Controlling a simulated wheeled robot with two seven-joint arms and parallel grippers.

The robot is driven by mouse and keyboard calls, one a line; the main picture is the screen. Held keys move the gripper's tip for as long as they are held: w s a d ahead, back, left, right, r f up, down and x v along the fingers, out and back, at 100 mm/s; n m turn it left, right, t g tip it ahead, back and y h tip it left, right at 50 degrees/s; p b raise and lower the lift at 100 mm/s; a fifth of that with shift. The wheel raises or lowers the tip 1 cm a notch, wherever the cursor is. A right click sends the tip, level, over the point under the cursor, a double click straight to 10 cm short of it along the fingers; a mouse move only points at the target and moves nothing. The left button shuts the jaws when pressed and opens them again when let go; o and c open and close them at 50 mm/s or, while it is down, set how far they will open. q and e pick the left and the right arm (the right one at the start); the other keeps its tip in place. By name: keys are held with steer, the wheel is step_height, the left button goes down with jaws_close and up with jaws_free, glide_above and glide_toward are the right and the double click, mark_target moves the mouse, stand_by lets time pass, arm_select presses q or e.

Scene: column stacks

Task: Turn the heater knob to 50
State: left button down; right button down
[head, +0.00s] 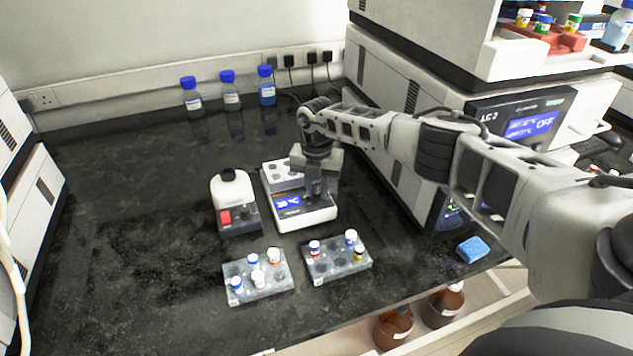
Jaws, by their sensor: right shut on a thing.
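The heater (304,219) is a white block device on the black bench, with a small lit blue display (288,202) on its front. The digits on the display are too small to read surely. My right gripper (315,198) reaches down over the heater's front right, beside the display, and is shut on the heater knob. The knob itself is hidden by the fingers. My left gripper is not in view.
A vortex mixer (235,205) with a red switch stands just left of the heater. Two vial racks (262,292) (325,272) sit in front. Bottles (230,92) stand at the back wall. A tall instrument (390,110) is at right.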

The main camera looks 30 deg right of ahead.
mark_target(317, 190)
steer(key=shift+m+p, duration=0.5)
steer(key=shift+m, duration=0.6)
steer(key=c, duration=1.2)
jaws_free()
steer(key=shift+c, duration=0.2)
step_height(317, 190, up, 16)
steer(key=b, duration=0.1)
